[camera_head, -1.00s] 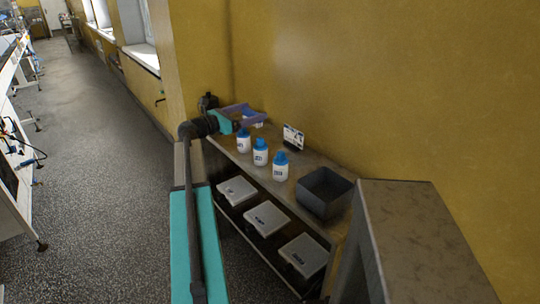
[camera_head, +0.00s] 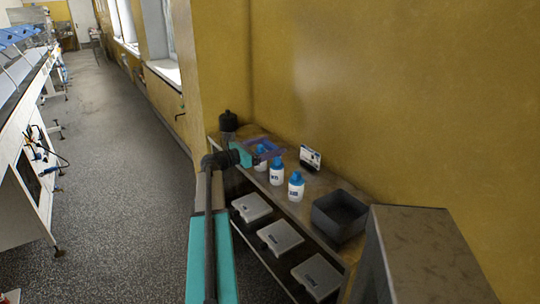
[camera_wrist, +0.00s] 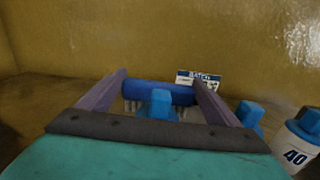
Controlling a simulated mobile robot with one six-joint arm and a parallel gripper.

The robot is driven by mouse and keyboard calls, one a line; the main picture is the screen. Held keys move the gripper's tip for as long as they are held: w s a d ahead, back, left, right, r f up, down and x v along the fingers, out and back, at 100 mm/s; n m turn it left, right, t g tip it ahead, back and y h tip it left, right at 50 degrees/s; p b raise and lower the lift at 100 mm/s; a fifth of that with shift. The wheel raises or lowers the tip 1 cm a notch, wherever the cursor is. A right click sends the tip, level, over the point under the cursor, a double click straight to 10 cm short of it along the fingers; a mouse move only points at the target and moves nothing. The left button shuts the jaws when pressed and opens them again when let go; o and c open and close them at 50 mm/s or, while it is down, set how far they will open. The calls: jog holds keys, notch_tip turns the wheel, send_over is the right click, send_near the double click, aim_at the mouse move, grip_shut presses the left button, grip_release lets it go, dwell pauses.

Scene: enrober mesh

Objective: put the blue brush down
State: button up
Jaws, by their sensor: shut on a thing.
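My gripper (camera_head: 270,147), with purple fingers, is over the far end of the shelf unit's top (camera_head: 318,184), close by the white bottles. In the wrist view its fingers are shut on the blue brush (camera_wrist: 185,94), which lies crosswise between them. Pale bristles point down below its blue bar. A blue block shows in front of the bar; I cannot tell whether it is the brush's handle or a bottle cap. The brush is hard to make out in the head view. I cannot see whether the bristles touch the top.
White bottles with blue caps (camera_head: 296,187) stand in a row along the front edge. A small sign (camera_head: 310,158) stands behind them, and an open dark bin (camera_head: 340,215) is at the near end. A dark jar (camera_head: 228,121) stands at the far corner. Grey lidded boxes (camera_head: 281,237) sit below.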

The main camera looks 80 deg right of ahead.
jog(key=shift+f, duration=0.15)
jog(key=shift+f+p, duration=0.35)
jog(key=shift+f, duration=1.45)
jog(key=shift+f, duration=0.15)
jog(key=o, duration=1)
jog(key=shift+r, duration=0.25)
jog(key=b+v, duration=0.3)
jog(key=v, duration=0.9)
jog(key=shift+f, duration=0.1)
